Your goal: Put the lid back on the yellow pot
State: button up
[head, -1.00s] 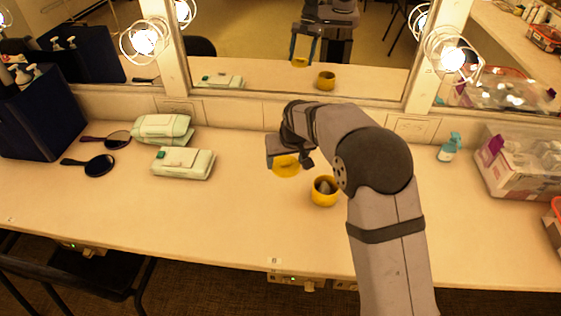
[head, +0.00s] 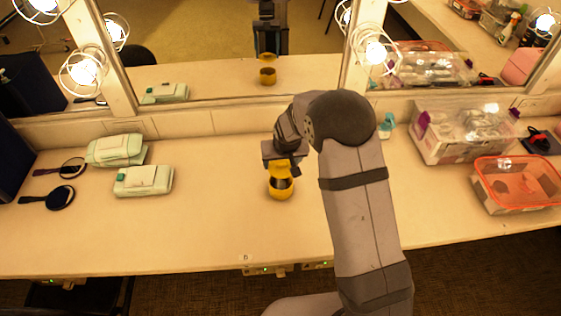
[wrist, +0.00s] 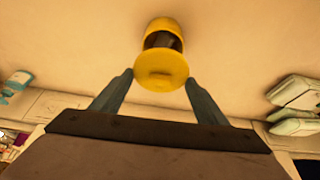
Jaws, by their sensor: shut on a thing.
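The yellow pot (head: 281,192) stands upright on the counter, its dark inside partly showing. My gripper (head: 281,163) is shut on the yellow lid (head: 280,168) and holds it above and slightly behind the pot in the head view. The mirror shows a gap between lid and pot. In the wrist view the lid (wrist: 160,72) sits between the two fingertips (wrist: 158,76) and overlaps the near part of the pot (wrist: 163,27). The pot's opening is partly hidden there by the lid.
Two pale green wipes packs (head: 143,181) and dark hand mirrors (head: 60,197) lie at left. A spray bottle (head: 387,126), a clear bin (head: 465,133) and an orange-rimmed box (head: 518,184) stand at right. The mirror (head: 210,60) rises behind. The counter around the pot is clear.

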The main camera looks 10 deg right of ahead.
aim_at(282, 171)
jog(key=shift+w, duration=0.1)
jog(key=shift+f, duration=0.1)
dwell(0.3)
jog(key=shift+f+b, duration=2.35)
jog(key=shift+f, duration=0.7)
jog(key=shift+f+b, duration=0.15)
jog(key=shift+b, duration=0.4)
dwell(0.6)
dwell(0.3)
jog(key=o, duration=1.4)
jog(key=shift+c, duration=0.2)
